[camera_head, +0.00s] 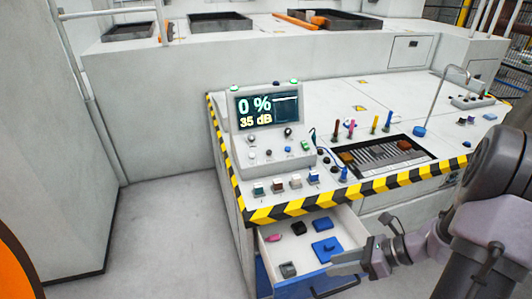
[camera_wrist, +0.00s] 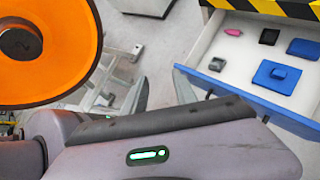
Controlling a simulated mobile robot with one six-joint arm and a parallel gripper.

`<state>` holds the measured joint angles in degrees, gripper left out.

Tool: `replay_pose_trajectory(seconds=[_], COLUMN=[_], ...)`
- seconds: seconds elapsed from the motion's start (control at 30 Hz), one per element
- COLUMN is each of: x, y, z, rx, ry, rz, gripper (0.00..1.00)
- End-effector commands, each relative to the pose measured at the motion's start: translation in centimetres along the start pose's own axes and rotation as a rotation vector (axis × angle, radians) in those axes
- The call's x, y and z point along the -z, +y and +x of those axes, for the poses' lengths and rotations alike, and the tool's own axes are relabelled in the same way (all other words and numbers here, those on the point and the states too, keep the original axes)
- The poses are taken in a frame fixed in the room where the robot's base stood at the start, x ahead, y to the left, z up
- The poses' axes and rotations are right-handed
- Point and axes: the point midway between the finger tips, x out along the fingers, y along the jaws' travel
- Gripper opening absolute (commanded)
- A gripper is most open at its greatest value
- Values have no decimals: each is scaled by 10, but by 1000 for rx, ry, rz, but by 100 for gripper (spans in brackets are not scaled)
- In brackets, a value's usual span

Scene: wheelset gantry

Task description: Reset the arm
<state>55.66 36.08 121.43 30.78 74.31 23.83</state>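My arm enters the head view from the right, with its large dark joint at the edge. My gripper (camera_head: 346,262) is low in front of the console, at the right side of the open drawer (camera_head: 277,239) and close to its front. In the wrist view my gripper (camera_wrist: 163,92) has its two fingers apart, with nothing seen between them but floor and background. Whether the gripper touches the drawer front cannot be told.
The drawer holds a blue block (camera_head: 326,249), a pink piece (camera_head: 273,238), a grey piece (camera_head: 288,269) and dark and blue pieces. The console (camera_head: 270,160) above has a screen reading 0 % and 35 dB. Floor (camera_head: 170,230) left of the console is clear.

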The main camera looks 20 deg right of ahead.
Motion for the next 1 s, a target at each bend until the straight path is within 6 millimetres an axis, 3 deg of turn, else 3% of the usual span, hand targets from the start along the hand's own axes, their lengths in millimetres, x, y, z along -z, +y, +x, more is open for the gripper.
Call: replay_pose_trajectory(seconds=[0.03, 0.1, 0.2, 0.3, 0.4, 0.5, 0.6, 1.0], x=[-38, -78, -119, -142, -152, -156, -158, -158], y=[27, 68, 130, 184, 220, 240, 247, 247], z=[0, 0, -4, -12, -21, -28, -30, -31], rx=[-28, -68, -108, -115, -91, -61, -44, -42], ry=[111, 259, 436, 568, 652, 695, 712, 713], rz=[-235, -577, -1073, -1533, -1884, -2096, -2179, -2181], gripper=[34, 34, 34, 34, 34, 34, 34, 34])
